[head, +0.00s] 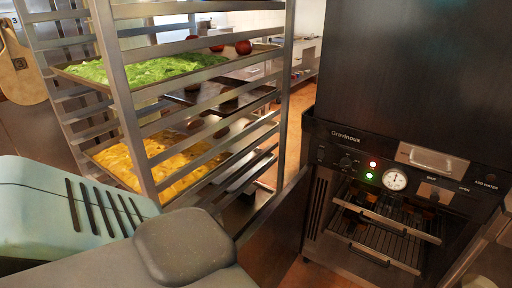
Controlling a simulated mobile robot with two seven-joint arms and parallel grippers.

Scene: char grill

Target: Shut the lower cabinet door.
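A dark oven-like cabinet (318,225) stands at the right, with a control panel (345,150) above an uncovered front opening. Wire racks (385,240) show inside it. A dark flat panel (272,240), which looks like the lower door, stands swung open to the left of the opening. Its lower part is hidden behind my grey arm link. Neither gripper can be made out. Only rounded teal and grey parts of my own body show at the lower left.
A metal rack (120,75) stands close at the left, with a tray of green leaves (145,68) and a tray of yellow food (165,165). A strip of brown floor (297,125) shows between the rack and the cabinet.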

